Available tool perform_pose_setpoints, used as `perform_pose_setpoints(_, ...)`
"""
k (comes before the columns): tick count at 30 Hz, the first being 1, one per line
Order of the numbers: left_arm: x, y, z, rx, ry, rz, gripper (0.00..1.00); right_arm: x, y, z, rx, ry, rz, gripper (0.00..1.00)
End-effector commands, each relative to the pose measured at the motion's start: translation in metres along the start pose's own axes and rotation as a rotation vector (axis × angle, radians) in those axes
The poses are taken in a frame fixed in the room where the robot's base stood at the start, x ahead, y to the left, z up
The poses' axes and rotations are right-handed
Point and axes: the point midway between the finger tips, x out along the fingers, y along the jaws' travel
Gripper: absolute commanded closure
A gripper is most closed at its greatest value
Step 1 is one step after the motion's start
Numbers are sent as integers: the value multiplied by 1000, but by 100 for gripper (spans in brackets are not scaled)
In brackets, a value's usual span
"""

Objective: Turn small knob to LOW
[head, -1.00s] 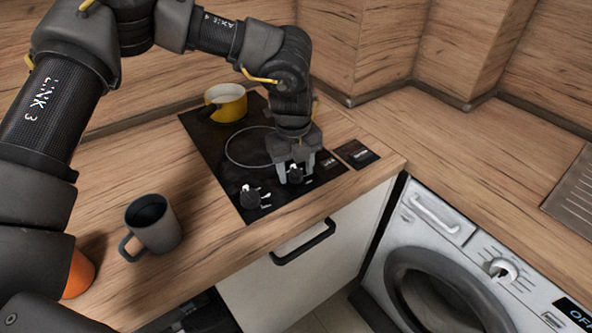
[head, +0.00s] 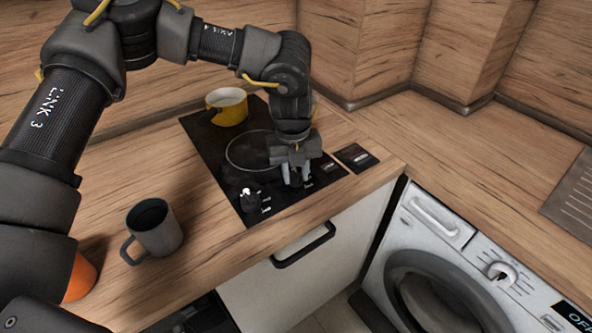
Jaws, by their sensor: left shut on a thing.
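The black cooktop (head: 213,150) is set in the wooden counter and has two knobs along its front edge. The left knob (head: 249,199) is dark with a white mark and stands free. My left gripper (head: 297,183) points down over the right knob, with its fingers closed around it. The fingers hide most of that knob, so its pointer and setting cannot be read. Small white labels beside the knobs are too small to read. I cannot tell from size which knob is the small one. My right gripper is out of view.
A yellow pot (head: 228,108) stands at the back of the cooktop. A grey mug (head: 154,229) and an orange object (head: 80,279) stand on the counter at left. A washing machine (head: 450,265) is at right.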

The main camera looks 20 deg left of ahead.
Motion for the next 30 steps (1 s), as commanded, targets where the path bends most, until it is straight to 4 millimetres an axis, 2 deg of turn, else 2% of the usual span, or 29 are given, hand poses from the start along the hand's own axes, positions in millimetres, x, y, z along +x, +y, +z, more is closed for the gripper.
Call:
perform_pose_setpoints(7,0,0,0,219,13,-1,93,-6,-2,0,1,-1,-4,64)
perform_pose_setpoints(18,0,1,0,504,25,-1,93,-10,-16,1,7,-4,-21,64)
perform_pose_setpoints(30,0,1,1,648,30,0,93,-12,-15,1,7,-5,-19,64)
